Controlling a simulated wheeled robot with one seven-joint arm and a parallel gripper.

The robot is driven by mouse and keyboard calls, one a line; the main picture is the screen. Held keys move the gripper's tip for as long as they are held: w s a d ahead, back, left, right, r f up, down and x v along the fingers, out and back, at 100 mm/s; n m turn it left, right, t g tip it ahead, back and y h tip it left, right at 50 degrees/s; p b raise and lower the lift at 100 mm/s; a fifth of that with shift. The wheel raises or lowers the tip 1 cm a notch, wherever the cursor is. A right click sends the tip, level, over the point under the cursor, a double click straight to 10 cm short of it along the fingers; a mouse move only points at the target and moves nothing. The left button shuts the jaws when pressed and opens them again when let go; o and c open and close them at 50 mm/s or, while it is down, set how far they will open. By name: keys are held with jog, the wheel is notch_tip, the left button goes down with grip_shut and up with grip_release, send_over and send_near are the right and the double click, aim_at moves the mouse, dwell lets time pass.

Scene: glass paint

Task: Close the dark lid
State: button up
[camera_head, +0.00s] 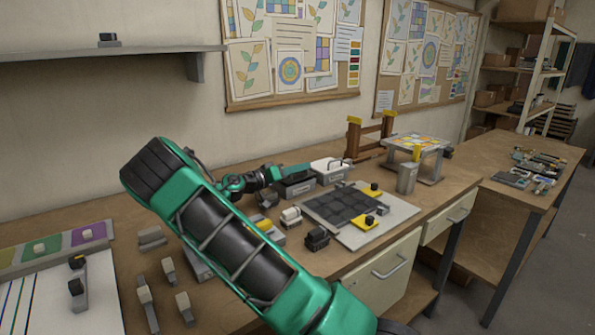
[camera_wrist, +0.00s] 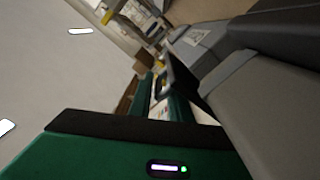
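A dark box (camera_head: 296,189) stands on the workbench near the back wall, left of a pale box with a handle (camera_head: 330,172). My gripper (camera_head: 292,171) is low over the dark box, at its upper side. It is too small there to tell whether it touches the lid. In the wrist view, a large dark grey surface (camera_wrist: 275,95), apparently the dark box or its lid, fills the right side very close up. The lid's exact angle is unclear. My gripper's fingers are partly hidden, so their opening does not show.
A dark tiled panel on a pale board (camera_head: 385,229) lies to the right, with a metal cup (camera_head: 407,178) behind it. Small blocks, including a white one (camera_head: 291,216), stand in front of the dark box. A wall shelf (camera_head: 100,55) hangs at the upper left.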

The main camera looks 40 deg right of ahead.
jog(key=shift+o, duration=0.4)
jog(key=shift+a, duration=0.25)
jog(key=a, duration=0.7)
jog(key=w+a, duration=0.1)
jog(key=a, duration=0.2)
jog(key=shift+a, duration=0.2)
